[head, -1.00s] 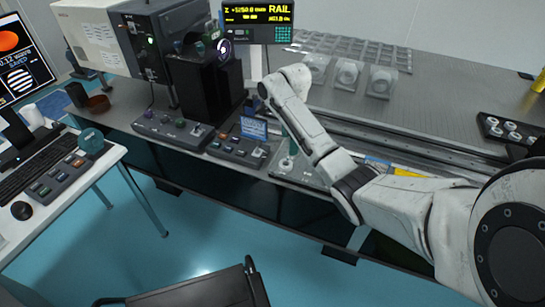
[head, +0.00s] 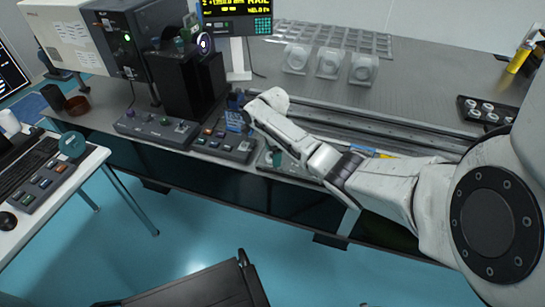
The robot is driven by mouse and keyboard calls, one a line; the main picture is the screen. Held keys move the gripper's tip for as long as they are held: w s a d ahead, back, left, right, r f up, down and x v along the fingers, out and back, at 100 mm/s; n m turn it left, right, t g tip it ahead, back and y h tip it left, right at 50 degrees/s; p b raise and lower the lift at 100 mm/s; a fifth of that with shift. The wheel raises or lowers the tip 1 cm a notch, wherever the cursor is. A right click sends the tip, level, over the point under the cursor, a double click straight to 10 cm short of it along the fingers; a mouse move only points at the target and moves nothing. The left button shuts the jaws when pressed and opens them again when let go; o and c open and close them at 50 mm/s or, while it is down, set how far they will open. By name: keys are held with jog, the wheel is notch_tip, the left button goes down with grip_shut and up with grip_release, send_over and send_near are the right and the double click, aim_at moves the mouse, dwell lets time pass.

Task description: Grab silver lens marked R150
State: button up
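A black tray (head: 466,104) at the right holds several small round pale pieces. No R150 mark can be read on any of them, so I cannot tell which is the silver lens.
Long rails (head: 400,124) run along the table. Control boxes (head: 157,128) line its front left edge, with a tall black instrument (head: 185,85) behind them. A display (head: 236,14) stands on a white post. A yellow object (head: 519,57) is at far right. Grey tabletop (head: 430,70) is clear behind the rails.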

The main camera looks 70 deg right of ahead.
jog(key=shift+f, duration=0.3)
jog(key=shift+c, duration=0.3)
jog(key=c, duration=1)
jog(key=shift+c, duration=0.4)
jog(key=shift+r, duration=0.1)
